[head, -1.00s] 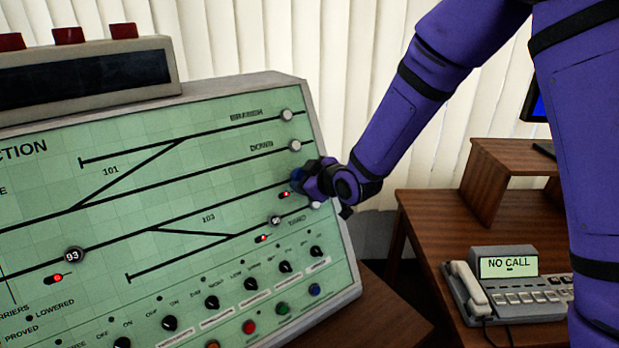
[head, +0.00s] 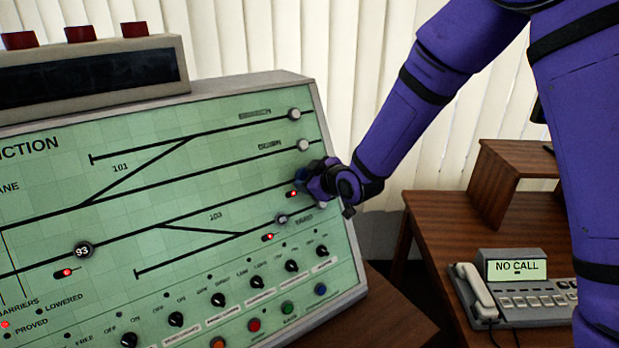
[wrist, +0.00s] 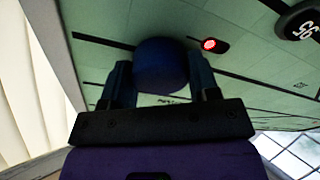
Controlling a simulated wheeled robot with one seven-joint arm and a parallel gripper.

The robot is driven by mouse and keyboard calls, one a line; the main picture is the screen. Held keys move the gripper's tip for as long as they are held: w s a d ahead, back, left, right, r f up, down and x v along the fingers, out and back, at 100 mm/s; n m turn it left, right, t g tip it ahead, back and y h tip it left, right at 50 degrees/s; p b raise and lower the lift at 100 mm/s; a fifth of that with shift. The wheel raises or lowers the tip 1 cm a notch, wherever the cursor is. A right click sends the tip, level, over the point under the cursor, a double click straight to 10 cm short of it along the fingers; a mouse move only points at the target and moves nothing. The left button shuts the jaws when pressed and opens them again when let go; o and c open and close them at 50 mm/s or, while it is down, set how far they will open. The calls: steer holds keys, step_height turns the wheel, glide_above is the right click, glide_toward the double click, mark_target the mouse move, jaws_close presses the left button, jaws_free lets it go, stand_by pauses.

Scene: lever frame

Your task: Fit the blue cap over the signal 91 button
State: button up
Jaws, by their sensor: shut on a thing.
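My gripper (head: 308,178) is at the right side of the green panel (head: 205,165), close to its face. It is shut on the blue cap (head: 300,174), which shows dark blue between the two fingers in the wrist view (wrist: 162,63). The cap is right against or very near the panel, beside a lit red lamp (wrist: 208,44); I cannot tell whether it touches. The signal 91 button is not visible; whatever lies behind the cap is hidden.
A round numbered button (head: 281,219) sits below my gripper, and grey knobs (head: 303,145) sit above it. Signal button 93 (head: 83,251) is at the left. Rows of small knobs line the panel's bottom. A telephone (head: 515,290) stands on the desk at right.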

steer(key=o, duration=1.3)
steer(key=shift+c, duration=0.2)
steer(key=v, duration=0.8)
steer(key=shift+a+r, duration=0.3)
steer(key=shift+r, duration=0.05)
